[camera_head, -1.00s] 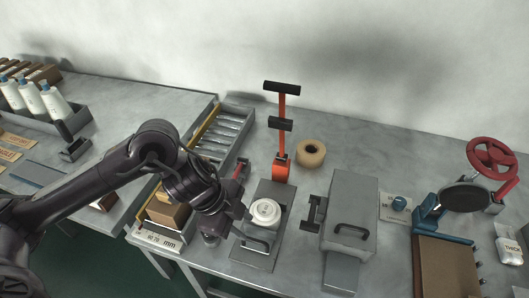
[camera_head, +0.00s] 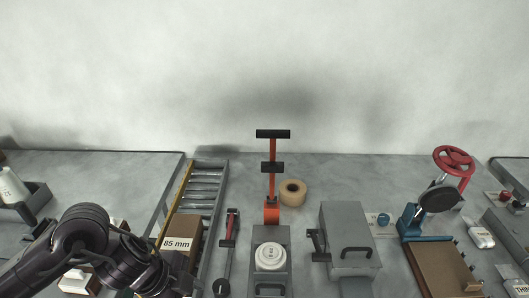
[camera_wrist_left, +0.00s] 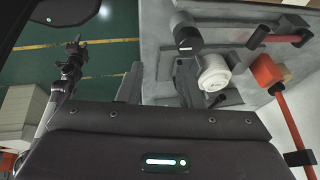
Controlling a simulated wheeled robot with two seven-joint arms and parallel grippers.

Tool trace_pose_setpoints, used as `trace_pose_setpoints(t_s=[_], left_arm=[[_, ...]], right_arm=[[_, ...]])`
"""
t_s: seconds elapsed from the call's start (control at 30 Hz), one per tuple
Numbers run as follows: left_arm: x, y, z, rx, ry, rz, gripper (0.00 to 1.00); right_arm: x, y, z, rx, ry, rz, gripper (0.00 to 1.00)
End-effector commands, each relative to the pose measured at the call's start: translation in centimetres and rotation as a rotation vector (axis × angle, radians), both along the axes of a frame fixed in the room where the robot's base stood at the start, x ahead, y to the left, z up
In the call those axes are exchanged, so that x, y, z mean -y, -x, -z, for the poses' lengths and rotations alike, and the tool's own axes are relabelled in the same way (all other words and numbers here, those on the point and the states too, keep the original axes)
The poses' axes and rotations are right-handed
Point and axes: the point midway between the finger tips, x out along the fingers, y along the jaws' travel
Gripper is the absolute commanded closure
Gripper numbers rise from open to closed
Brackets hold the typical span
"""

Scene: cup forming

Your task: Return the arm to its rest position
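My left arm comes in at the lower left of the head view, its wrist and left gripper (camera_head: 165,280) low by the box marked 85 mm (camera_head: 182,240). The fingertips cannot be made out.
A roller rack (camera_head: 205,185) and a long-handled tool (camera_head: 229,245) lie left of the press. A tape roll (camera_head: 293,192), a grey box with a handle (camera_head: 346,235) and a red-wheeled blue press (camera_head: 412,222) stand right of it. The left table holds white bottles (camera_head: 12,187).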

Motion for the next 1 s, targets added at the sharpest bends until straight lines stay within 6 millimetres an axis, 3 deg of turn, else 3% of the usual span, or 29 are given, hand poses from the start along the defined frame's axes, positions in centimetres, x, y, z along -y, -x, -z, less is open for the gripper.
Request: trace_pose_setpoints(t_s=[0.47, 0.7, 0.83, 1.0], left_arm=[[7.8, -1.7, -1.2, 0.205, 0.205, -0.061, 0.67], [10.7, -3.5, -3.4, 0.328, 0.336, -0.283, 0.67], [9.1, -4.4, -4.0, 0.339, 0.365, -0.56, 0.67], [3.5, -3.1, -1.7, 0.223, 0.286, -0.946, 0.67]], right_arm=[[1.0, -0.3, 0.0, 0.005, 0.011, 0.005, 0.64], [0.7, -0.3, 0.0, 0.004, 0.008, 0.004, 0.64], [0.3, -0.3, 0.0, 0.004, 0.003, 0.003, 0.64], [0.0, -0.3, 0.0, 0.004, -0.001, 0.003, 0.64]])
